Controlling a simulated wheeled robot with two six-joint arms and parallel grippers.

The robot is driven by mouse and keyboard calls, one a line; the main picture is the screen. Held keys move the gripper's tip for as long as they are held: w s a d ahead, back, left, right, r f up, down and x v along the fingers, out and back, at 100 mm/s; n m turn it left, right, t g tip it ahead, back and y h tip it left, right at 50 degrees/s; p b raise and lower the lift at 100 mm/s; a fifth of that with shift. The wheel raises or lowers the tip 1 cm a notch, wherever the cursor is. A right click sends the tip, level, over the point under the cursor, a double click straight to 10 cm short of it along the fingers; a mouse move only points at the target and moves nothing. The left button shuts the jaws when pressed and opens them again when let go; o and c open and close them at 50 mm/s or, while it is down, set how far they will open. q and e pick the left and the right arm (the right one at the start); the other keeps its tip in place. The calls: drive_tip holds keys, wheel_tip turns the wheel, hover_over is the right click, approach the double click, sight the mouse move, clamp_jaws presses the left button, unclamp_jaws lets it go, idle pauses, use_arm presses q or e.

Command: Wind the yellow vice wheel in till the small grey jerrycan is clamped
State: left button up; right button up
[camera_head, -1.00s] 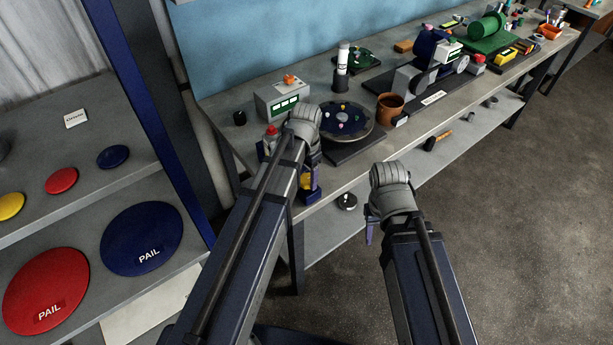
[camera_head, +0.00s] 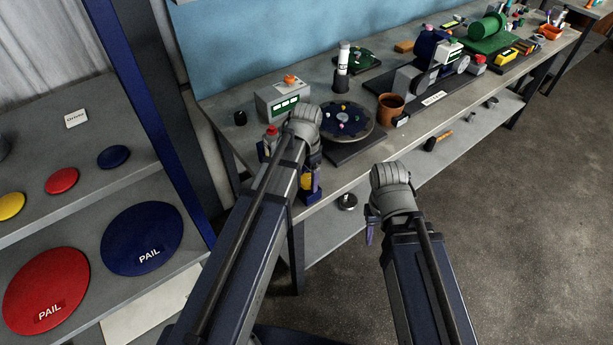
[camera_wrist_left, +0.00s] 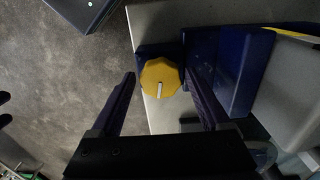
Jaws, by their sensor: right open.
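The yellow vice wheel (camera_wrist_left: 160,78) is on the front of the blue vice (camera_wrist_left: 222,75) at the bench edge, with a pale mark on its face. In the head view the wheel (camera_head: 306,181) is partly hidden by my left arm. My left gripper (camera_wrist_left: 159,85) is open, with one finger on each side of the wheel; I cannot tell whether either touches it. The small grey jerrycan with a red cap (camera_head: 270,132) stands behind my left arm, mostly hidden. A grey body beyond the blue jaw in the wrist view may be it. My right gripper (camera_head: 370,232) hangs open and empty before the bench.
A round dark turntable (camera_head: 345,122) with small coloured pieces sits right of the vice. A grey box with a green display (camera_head: 284,102) stands behind. A brown pot (camera_head: 390,107) is further right. The shelf with pail lids (camera_head: 142,238) stands left. The floor at right is clear.

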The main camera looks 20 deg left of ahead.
sight(307, 180)
use_arm(q)
drive_tip(key=shift+o, duration=0.8)
wheel_tip(307, 180, up, 8)
drive_tip(key=p, duration=0.8)
drive_tip(key=shift+f, duration=0.1)
drive_tip(key=s+d+f+n+b, duration=0.2)
drive_tip(key=s+d+f+b, duration=0.1)
drive_tip(key=s+d, duration=0.2)
drive_tip(key=s+d+f+n+y+b, duration=0.1)
drive_tip(key=s+d+f+b, duration=0.3)
drive_tip(key=s, duration=0.5)
drive_tip(key=shift+d+f+n+b, duration=0.15)
drive_tip(key=shift+d+n+b, duration=0.2)
drive_tip(key=shift+d, duration=0.55)
